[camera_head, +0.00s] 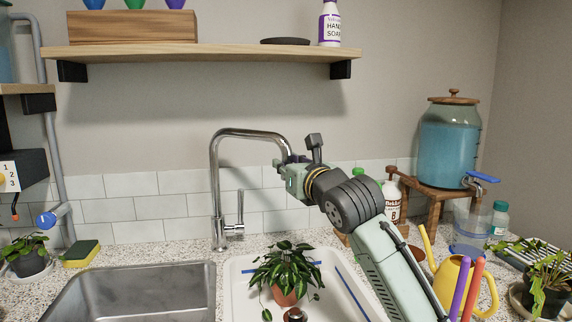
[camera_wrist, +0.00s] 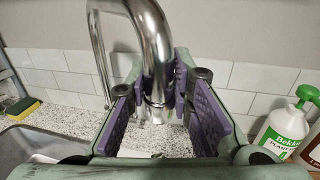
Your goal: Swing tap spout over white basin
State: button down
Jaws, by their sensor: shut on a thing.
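The chrome tap spout (camera_head: 252,132) rises behind the sinks and arches to the right in the head view. My gripper (camera_head: 284,166) is shut around its outer, downturned end. In the wrist view the spout (camera_wrist: 153,50) comes down between the purple pads of my gripper (camera_wrist: 157,95); the tap base stands behind. The white basin (camera_head: 229,298) is at the front middle, right of the steel sink (camera_head: 135,292). The spout points to the basin's side, above its back part; exact depth is hard to tell. The tap lever (camera_head: 240,208) stands upright.
A potted plant (camera_head: 284,270) stands in the white basin. A yellow watering can (camera_head: 452,280), a blue-filled dispenser (camera_head: 448,145) on a wooden stand and a white bottle (camera_head: 392,200) are to the right. A wooden shelf (camera_head: 205,53) hangs above. A sponge (camera_head: 80,254) lies left.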

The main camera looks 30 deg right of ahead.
jog(key=shift+d, duration=0.15)
jog(key=c, duration=1.4)
grip_release()
jog(key=shift+c, duration=0.2)
jog(key=s+a, duration=0.1)
jog(key=s, duration=1.1)
jog(key=shift+a, duration=0.4)
